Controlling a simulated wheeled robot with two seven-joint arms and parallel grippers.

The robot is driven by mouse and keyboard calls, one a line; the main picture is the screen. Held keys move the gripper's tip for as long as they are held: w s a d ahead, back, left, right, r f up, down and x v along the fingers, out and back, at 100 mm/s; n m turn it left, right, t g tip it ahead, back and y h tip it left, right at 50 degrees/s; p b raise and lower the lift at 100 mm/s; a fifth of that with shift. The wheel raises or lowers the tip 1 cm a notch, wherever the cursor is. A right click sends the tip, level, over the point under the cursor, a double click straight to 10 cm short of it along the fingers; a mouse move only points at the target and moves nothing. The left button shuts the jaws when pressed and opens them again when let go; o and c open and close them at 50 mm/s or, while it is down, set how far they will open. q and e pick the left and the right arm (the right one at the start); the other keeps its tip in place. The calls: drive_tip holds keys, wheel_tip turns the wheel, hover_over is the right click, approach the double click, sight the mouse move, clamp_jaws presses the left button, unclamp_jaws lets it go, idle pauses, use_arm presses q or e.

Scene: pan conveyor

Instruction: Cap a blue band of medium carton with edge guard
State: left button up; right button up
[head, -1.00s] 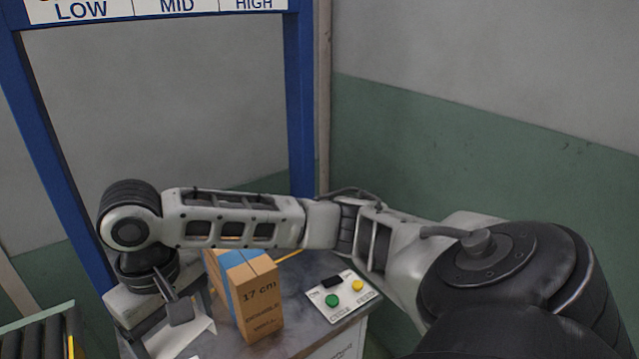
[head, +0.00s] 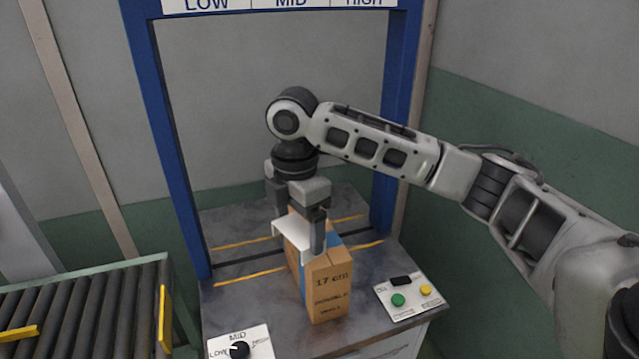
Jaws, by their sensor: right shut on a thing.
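A brown carton (head: 328,292) marked "17 cm" stands on the grey table. A blue band (head: 334,243) runs over its top and is partly hidden by my gripper. My right gripper (head: 300,232) points down over the carton's top. It is shut on a white edge guard (head: 291,238), which lies at the carton's upper left edge. I cannot tell whether the guard touches the carton or covers the band. My left gripper is not in view.
The carton stands in front of a blue frame (head: 172,150) labelled LOW, MID, HIGH. A button panel (head: 411,296) is at right and a dial panel (head: 240,343) at front left. A roller conveyor (head: 80,305) is at left. Yellow lines mark the table.

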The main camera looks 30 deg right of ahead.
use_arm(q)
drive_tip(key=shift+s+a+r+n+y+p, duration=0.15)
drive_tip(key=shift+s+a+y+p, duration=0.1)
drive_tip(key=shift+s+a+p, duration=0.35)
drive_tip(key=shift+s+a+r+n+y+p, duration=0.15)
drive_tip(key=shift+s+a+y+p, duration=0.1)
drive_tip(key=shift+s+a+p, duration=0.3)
use_arm(e)
drive_tip(key=w+d+r+n, duration=0.1)
drive_tip(key=d+r+n, duration=0.2)
drive_tip(key=n, duration=1.1)
drive_tip(key=d, duration=0.2)
drive_tip(key=shift+w+d, duration=0.3)
drive_tip(key=shift+w, duration=0.1)
drive_tip(key=shift+w, duration=0.1)
drive_tip(key=shift+f+b, duration=0.5)
drive_tip(key=shift+f, duration=1.9)
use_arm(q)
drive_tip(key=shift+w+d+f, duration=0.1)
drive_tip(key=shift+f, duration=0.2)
use_arm(e)
drive_tip(key=shift+f, duration=0.45)
use_arm(q)
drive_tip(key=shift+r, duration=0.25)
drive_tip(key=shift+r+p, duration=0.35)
drive_tip(key=shift+p, duration=0.15)
use_arm(e)
drive_tip(key=shift+r, duration=0.1)
